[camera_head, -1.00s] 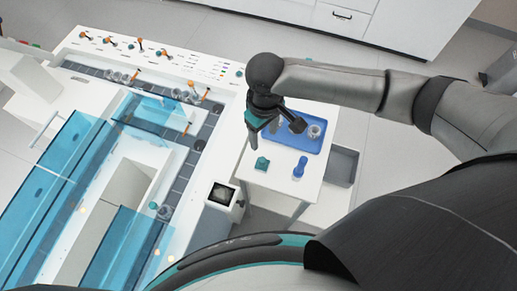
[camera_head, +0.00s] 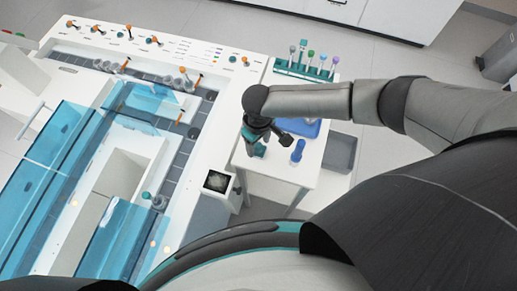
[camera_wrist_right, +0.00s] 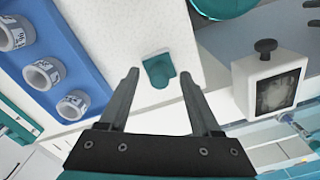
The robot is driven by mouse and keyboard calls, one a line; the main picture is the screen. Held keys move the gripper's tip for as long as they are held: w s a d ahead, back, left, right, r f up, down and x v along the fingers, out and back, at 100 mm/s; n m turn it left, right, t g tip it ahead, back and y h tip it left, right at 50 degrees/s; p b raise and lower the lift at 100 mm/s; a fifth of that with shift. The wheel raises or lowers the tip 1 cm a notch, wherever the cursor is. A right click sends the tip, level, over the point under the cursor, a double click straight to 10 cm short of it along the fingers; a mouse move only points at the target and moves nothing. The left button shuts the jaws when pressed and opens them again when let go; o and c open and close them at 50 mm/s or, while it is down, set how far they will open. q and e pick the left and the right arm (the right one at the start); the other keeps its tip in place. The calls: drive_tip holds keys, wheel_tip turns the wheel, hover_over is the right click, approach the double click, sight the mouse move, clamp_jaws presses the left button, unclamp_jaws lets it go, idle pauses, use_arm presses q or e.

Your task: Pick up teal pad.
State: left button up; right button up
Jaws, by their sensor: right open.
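The teal pad (camera_head: 260,151) lies on the small white side table, partly hidden under my right gripper in the head view. In the right wrist view the small teal pad (camera_wrist_right: 158,72) shows flat on the white surface, beyond and between the two fingertips. My right gripper (camera_head: 266,141) is above the table, over the pad. In the wrist view its two fingers (camera_wrist_right: 158,80) are spread apart, with nothing between them. The pad appears below the fingertips, not touched. My left gripper is in neither view.
A tube rack (camera_head: 304,68) is at the back. A small screen box (camera_head: 217,182) stands left, beside the track machine (camera_head: 225,115).

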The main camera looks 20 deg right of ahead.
drive_tip(key=shift+f, duration=0.5)
clamp_jaws()
